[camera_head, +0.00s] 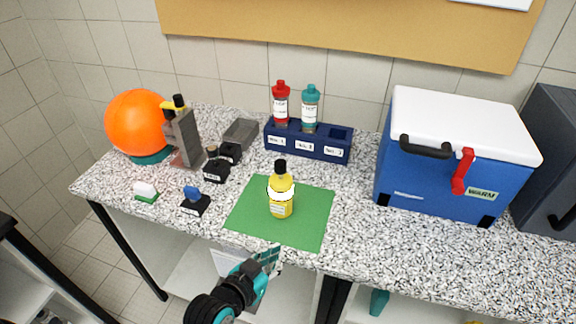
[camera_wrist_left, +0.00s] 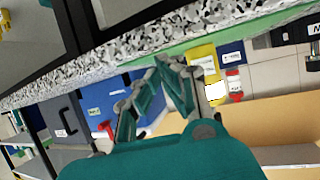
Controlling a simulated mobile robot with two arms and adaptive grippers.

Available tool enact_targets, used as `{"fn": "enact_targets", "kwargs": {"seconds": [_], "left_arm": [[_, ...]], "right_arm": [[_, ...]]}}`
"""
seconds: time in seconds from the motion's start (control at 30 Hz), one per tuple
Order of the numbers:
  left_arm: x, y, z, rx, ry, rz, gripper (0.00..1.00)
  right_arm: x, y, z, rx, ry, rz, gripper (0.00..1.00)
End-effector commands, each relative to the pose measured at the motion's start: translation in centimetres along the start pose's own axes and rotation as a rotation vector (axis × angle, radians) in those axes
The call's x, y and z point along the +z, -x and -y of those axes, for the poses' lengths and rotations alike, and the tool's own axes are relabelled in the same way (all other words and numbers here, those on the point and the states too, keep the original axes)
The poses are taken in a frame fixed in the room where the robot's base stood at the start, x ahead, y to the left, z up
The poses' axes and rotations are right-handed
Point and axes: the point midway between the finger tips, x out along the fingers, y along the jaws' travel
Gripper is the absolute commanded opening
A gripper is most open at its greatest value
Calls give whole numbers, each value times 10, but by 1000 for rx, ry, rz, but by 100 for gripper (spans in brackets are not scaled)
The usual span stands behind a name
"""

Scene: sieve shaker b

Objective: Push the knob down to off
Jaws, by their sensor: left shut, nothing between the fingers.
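A small blue knob (camera_head: 192,192) stands on a black base (camera_head: 196,208) with a white label, near the front edge of the counter at left. Whether it is on or off is too small to tell. My left gripper (camera_head: 270,258) is shut and empty at the counter's front edge, below the green mat and to the right of the knob, apart from it. In the left wrist view its fingers (camera_wrist_left: 162,66) meet near the counter edge, and the knob is not identifiable there. My right gripper is not in view.
A yellow bottle (camera_head: 281,196) stands on the green mat (camera_head: 312,226). A white-and-green block (camera_head: 146,192), black devices (camera_head: 216,168) and an orange ball (camera_head: 138,120) stand left. A navy rack (camera_head: 322,147) holds two bottles. A blue cooler (camera_head: 440,178) stands right.

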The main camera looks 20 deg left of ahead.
Motion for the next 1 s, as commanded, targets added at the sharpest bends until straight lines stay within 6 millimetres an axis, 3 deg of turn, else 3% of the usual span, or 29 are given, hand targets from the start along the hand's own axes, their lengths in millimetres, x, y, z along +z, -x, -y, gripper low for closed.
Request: {"fn": "enact_targets", "kwargs": {"seconds": [0.2, 0.4, 0.6, 1.0], "left_arm": [[-86, 3, 12, -74, -1, -363, 0], [-146, 26, 31, -182, 10, -643, 0], [-164, 39, 40, -236, 18, -746, 0], [-168, 38, 41, -240, 17, -752, 0]], "right_arm": [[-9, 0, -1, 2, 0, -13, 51], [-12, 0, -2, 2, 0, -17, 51], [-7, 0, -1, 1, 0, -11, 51], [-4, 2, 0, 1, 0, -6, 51]]}}
